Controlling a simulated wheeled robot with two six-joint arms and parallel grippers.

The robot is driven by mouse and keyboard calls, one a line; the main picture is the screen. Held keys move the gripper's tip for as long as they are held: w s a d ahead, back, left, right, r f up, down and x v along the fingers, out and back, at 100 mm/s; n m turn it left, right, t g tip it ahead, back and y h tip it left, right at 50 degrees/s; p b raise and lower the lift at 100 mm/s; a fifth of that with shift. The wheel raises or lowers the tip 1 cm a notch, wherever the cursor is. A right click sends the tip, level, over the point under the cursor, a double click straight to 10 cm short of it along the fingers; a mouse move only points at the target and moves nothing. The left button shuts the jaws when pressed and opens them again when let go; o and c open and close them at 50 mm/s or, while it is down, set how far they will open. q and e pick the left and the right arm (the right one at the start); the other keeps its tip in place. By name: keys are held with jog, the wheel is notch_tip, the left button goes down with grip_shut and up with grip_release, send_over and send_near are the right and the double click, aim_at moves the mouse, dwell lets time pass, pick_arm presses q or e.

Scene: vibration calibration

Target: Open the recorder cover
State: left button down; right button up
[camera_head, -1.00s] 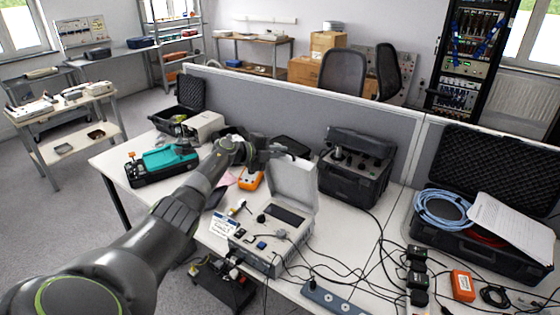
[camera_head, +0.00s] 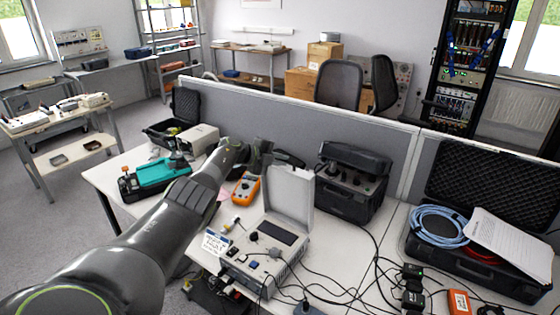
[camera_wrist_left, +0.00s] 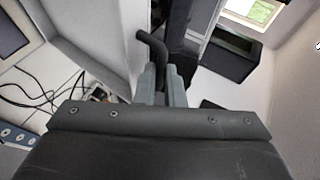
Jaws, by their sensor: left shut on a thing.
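The recorder (camera_head: 262,252) is a pale grey box on the bench, with switches, cables and a dark screen on its panel. Its cover (camera_head: 290,195) stands raised, roughly upright, at the far side of the box. My left gripper (camera_head: 288,158) is at the cover's top edge, partly hidden behind it. In the left wrist view, my left gripper's fingers (camera_wrist_left: 161,88) are close together around a dark bent handle (camera_wrist_left: 153,48), beside the pale cover (camera_wrist_left: 90,40). My right gripper is out of view.
A black case (camera_head: 352,185) stands right behind the recorder. An orange meter (camera_head: 245,188) and a teal tool (camera_head: 165,172) lie to the left. A grey partition (camera_head: 300,115) runs behind the bench. Loose cables and an open case (camera_head: 480,265) are at right.

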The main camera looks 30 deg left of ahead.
pick_arm(q)
jog(key=shift+w+r, duration=0.1)
jog(key=shift+r, duration=0.35)
jog(key=c, duration=1.7)
grip_release()
jog(key=shift+o, duration=0.9)
jog(key=shift+s, duration=0.3)
jog(key=shift+f, duration=0.1)
